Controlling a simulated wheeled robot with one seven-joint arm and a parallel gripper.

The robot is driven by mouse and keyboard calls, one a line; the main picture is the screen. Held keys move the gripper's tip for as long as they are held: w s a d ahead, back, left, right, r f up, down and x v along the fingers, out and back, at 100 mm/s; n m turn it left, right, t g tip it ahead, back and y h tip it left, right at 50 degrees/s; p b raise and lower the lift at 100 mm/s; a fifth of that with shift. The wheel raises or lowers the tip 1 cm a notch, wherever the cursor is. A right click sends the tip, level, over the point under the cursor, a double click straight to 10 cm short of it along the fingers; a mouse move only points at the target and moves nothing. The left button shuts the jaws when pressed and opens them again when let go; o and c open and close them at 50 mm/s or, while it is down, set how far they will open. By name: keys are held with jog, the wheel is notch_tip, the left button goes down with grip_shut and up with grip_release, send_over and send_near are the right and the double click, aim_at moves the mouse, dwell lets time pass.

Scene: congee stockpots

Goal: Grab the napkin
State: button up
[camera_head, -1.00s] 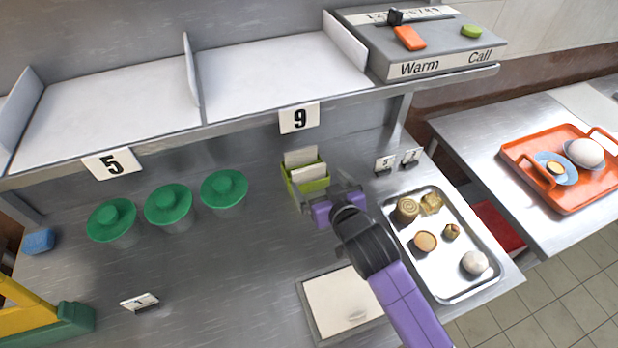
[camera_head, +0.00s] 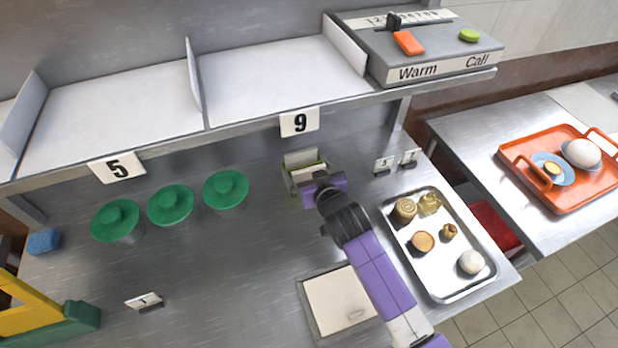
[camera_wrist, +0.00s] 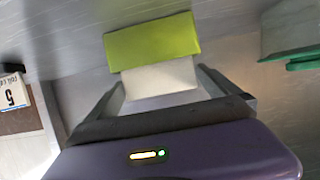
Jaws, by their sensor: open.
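White napkins (camera_head: 300,157) stand in a small green holder (camera_head: 288,180) below the "9" label. In the wrist view a white napkin (camera_wrist: 160,78) sticks out of the green holder (camera_wrist: 152,42). My gripper (camera_head: 310,178) is at the holder and hides part of it. In the wrist view my gripper (camera_wrist: 161,82) is open, with one finger on each side of the protruding napkin. Gaps show between the fingers and the napkin's sides.
A metal tray (camera_head: 388,205) with several food pieces lies right of my arm. Several green-lidded containers (camera_head: 170,204) stand to the left. A shelf (camera_head: 240,118) overhangs the back. A white board (camera_head: 340,300) lies near the front.

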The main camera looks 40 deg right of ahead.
jog(key=c, duration=1.1)
